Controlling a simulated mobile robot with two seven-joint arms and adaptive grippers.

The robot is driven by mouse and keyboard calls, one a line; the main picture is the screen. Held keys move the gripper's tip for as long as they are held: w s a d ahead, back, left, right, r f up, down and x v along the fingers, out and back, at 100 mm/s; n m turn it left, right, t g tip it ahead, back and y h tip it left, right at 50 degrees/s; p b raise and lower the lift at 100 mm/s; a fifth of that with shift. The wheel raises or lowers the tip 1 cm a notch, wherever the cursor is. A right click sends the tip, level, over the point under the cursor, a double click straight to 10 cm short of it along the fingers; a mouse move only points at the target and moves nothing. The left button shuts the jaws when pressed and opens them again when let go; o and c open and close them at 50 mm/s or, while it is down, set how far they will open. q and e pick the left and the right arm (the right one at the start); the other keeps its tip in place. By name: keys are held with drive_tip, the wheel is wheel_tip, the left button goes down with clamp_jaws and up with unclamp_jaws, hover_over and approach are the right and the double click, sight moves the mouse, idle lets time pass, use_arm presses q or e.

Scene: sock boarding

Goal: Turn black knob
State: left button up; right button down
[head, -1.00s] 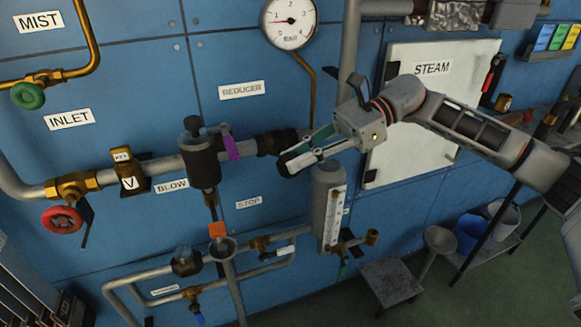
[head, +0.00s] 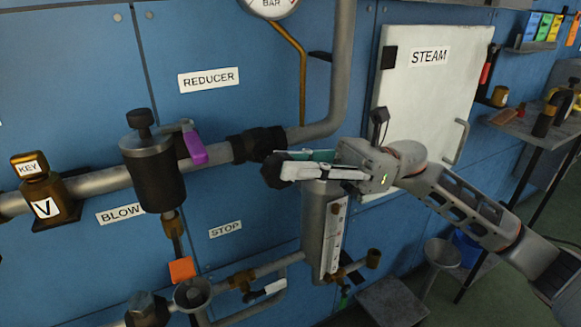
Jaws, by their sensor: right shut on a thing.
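The black knob (head: 272,172) sits at the front of the black reducer valve (head: 251,146) on the grey pipe, below the REDUCER label (head: 209,79). My right gripper (head: 281,164) comes in from the right, with its fingers pointing left. It is shut on the black knob, and the fingers and fingertips hide part of it. My left gripper is not in view.
A dark cylinder (head: 155,178) with a purple lever (head: 193,146) stands on the pipe to the left. A vertical gauge cylinder (head: 314,225) is just below my right gripper. The white STEAM door (head: 425,100) is behind the arm. A stool (head: 392,302) stands low at right.

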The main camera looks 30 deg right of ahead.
idle(0.4)
drive_tip(key=c, duration=2)
unclamp_jaws()
drive_tip(key=v, duration=1.2)
